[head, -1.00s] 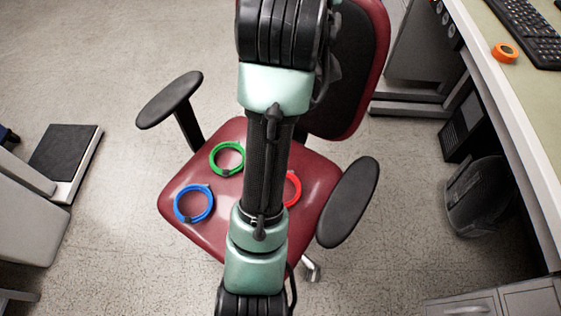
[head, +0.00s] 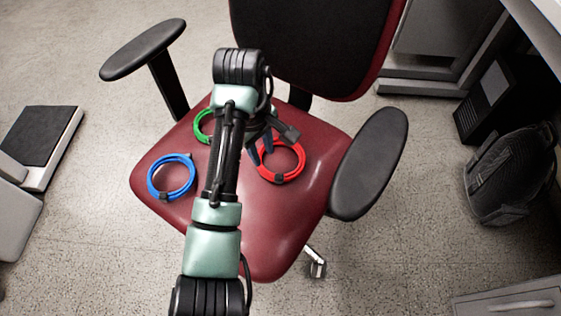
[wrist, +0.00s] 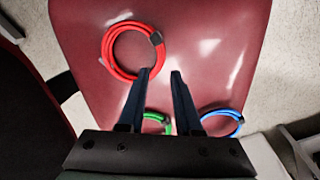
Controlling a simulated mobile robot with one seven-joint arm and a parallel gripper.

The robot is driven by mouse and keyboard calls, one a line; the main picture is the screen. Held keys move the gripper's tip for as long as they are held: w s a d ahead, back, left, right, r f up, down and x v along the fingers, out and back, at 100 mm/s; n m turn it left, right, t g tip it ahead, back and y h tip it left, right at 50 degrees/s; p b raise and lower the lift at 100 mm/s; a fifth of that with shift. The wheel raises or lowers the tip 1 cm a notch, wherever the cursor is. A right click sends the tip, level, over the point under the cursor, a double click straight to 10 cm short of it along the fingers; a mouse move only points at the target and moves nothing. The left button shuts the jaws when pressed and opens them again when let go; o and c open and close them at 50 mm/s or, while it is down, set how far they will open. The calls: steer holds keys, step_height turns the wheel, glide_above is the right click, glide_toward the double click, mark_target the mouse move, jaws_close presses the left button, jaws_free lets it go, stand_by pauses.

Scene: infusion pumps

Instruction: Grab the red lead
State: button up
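The red lead (head: 302,160) is a coiled ring with a dark clip, lying flat on the right part of the red chair seat (head: 262,235). It also shows in the wrist view (wrist: 107,48), up and left of the fingertips. My gripper (head: 261,150) is over the seat at the red coil's left side. Its two dark fingers are apart and empty in the wrist view (wrist: 161,74). I cannot tell the exact height of the fingertips above the seat.
A blue coil (head: 152,180) lies on the seat's left. A green coil (head: 200,128) lies behind it, partly hidden by my arm. Black armrests (head: 370,165) stand on both sides, and the backrest (head: 315,40) rises behind. The seat front is clear.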

steer(key=b, duration=0.1)
glide_above(267, 173)
step_height(267, 173, down, 4)
steer(key=shift+s+a+f, duration=0.15)
step_height(267, 173, down, 5)
steer(key=b, duration=0.4)
steer(key=shift+f, duration=0.1)
steer(key=shift+c, duration=0.2)
jaws_close()
